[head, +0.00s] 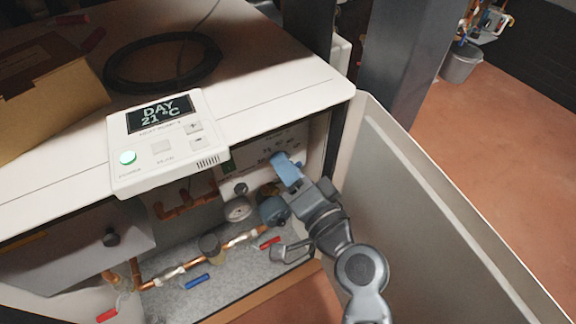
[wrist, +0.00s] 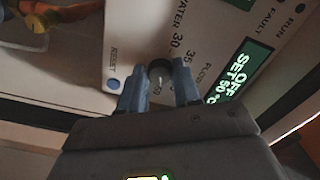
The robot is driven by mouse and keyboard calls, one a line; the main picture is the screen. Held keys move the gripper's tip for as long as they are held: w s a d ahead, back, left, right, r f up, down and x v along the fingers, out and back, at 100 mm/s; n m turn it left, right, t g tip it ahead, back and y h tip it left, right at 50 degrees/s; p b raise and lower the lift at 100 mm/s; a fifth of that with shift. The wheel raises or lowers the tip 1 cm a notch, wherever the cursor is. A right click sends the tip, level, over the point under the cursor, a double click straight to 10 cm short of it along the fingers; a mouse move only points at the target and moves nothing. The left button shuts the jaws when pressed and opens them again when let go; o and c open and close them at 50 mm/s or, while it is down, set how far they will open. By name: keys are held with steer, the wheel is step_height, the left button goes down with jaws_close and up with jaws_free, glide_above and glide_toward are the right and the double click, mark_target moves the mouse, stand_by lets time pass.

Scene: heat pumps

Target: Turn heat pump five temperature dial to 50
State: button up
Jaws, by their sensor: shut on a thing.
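The temperature dial (wrist: 160,70) is a small dark round knob on a white control panel (wrist: 128,45), with printed numbers such as 30 and 35 around it. My gripper (wrist: 159,82) is shut on the dial, its blue fingers on either side of it.
A blue reset button (wrist: 113,83) sits near the left finger. An open white door (head: 430,210) stands right of my arm. A thermostat (head: 165,140) overhangs the cabinet front. Pipes, a gauge (head: 237,209) and valves with red and blue handles (head: 197,281) lie below.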

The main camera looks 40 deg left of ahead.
steer(key=shift+m, duration=0.6)
steer(key=o, duration=1.1)
steer(key=shift+c, duration=0.2)
steer(key=shift+d, duration=0.1)
steer(key=v, duration=0.7)
steer(key=shift+d+p, duration=0.3)
steer(key=shift+p, duration=0.05)
steer(key=shift+s, duration=0.1)
